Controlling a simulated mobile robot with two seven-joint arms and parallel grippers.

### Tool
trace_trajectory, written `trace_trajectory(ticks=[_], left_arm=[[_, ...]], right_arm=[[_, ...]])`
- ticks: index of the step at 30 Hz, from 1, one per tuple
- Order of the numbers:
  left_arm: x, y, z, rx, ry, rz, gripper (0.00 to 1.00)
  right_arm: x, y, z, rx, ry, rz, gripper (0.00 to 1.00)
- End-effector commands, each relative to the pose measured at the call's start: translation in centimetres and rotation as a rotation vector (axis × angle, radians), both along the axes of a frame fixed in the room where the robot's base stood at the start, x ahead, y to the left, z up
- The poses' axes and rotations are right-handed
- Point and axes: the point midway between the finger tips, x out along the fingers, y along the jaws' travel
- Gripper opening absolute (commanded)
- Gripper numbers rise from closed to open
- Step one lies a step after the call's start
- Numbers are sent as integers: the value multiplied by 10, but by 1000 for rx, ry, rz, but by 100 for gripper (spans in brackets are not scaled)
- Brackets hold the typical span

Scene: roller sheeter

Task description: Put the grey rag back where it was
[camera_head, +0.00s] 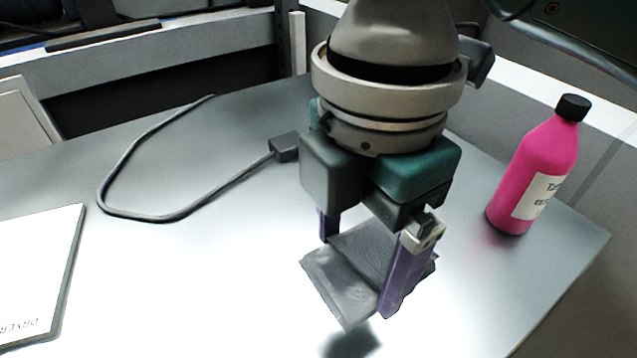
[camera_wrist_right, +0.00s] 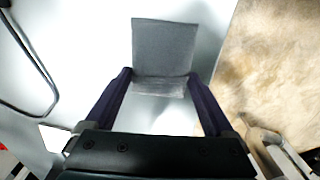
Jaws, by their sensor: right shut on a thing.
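The grey rag (camera_head: 345,278) is a folded, flat piece of cloth. My right gripper (camera_head: 357,262) is shut on the rag, with a purple finger on either side of it. The rag is held above the light table, and a dark shadow shows below it. In the right wrist view the rag (camera_wrist_right: 165,50) sticks out beyond the fingertips of the right gripper (camera_wrist_right: 160,82). My left gripper is not in view.
A pink bottle (camera_head: 537,170) with a black cap stands upright at the table's right. A black cable (camera_head: 160,217) with a plug lies behind and left. A white board or booklet (camera_head: 35,275) lies at the left edge. The table (camera_head: 190,300) is bare between the booklet and the rag.

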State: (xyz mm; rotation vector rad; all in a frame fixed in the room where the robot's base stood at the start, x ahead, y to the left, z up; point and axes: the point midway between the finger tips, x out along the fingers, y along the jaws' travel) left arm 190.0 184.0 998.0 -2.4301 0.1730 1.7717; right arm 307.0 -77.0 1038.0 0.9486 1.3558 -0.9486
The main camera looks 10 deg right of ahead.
Motion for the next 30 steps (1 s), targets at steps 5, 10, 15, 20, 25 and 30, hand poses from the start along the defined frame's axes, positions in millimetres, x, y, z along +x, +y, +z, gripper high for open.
trace_trajectory(ticks=[5, 10, 15, 20, 25, 30], left_arm=[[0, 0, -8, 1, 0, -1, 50], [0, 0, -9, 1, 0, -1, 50], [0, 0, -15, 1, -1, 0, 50], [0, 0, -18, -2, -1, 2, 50], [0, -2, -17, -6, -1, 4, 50], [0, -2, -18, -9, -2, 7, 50]], right_arm=[[-1, 0, -44, -2, 2, -2, 19], [0, 0, -60, -1, 0, 0, 19], [-1, 0, -86, -2, 2, -1, 19], [0, 0, -102, -1, -1, 0, 19], [0, 0, -102, 0, -2, 0, 19], [0, 0, -104, -1, -1, 0, 19]])
